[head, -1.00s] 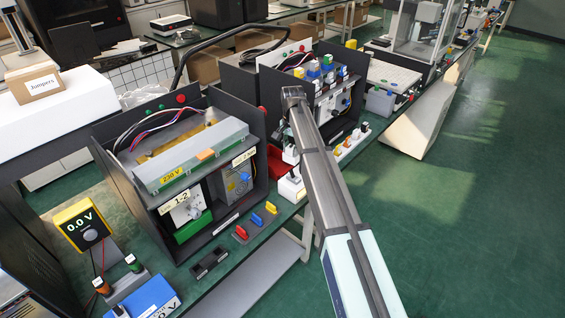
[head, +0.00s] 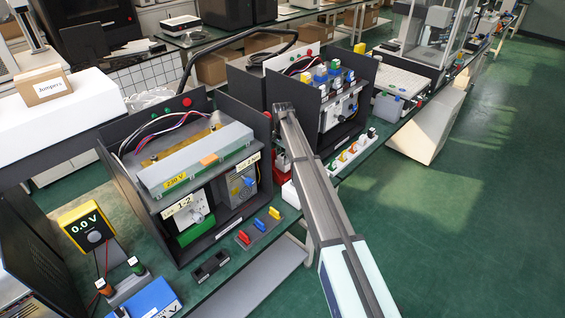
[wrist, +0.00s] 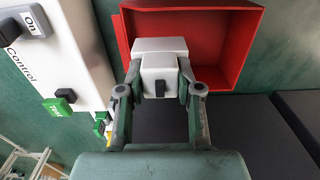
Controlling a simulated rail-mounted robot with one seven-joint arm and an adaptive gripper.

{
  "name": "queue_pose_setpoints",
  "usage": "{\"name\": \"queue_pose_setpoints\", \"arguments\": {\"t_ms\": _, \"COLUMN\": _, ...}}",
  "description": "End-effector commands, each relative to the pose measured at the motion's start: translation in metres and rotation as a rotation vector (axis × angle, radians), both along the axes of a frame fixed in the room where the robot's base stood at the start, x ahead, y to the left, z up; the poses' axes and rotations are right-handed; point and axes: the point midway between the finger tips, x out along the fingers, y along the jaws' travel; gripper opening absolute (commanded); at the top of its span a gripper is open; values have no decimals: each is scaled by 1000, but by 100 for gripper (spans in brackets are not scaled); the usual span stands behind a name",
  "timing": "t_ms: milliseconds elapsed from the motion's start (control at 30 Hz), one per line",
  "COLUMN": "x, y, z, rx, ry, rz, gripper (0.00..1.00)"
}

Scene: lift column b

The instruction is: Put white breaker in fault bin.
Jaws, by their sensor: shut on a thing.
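In the wrist view my gripper (wrist: 159,76) is shut on the white breaker (wrist: 161,48), a small white block with a black toggle. The breaker overlaps the near left part of the open red bin (wrist: 224,9). I cannot tell how high above the bin it is. The visible bin floor is bare. In the head view part of the red bin (head: 278,163) shows between the two dark enclosures.
A white control box (wrist: 72,65) with an On switch and a green Test button lies left of the bin in the wrist view. Dark enclosures (head: 190,235) stand on the bench. Coloured plugs (head: 259,225) sit near its front edge.

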Motion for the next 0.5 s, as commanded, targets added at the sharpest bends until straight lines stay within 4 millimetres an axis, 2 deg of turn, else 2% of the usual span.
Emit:
{"name": "queue_pose_setpoints", "arguments": {"t_ms": 300, "x": 0, "y": 0, "z": -32, "rx": -1, "ry": 2, "rz": 0, "gripper": 0}}
{"name": "queue_pose_setpoints", "arguments": {"t_ms": 500, "x": 0, "y": 0, "z": -39, "rx": 0, "ry": 0, "rz": 0, "gripper": 0}}
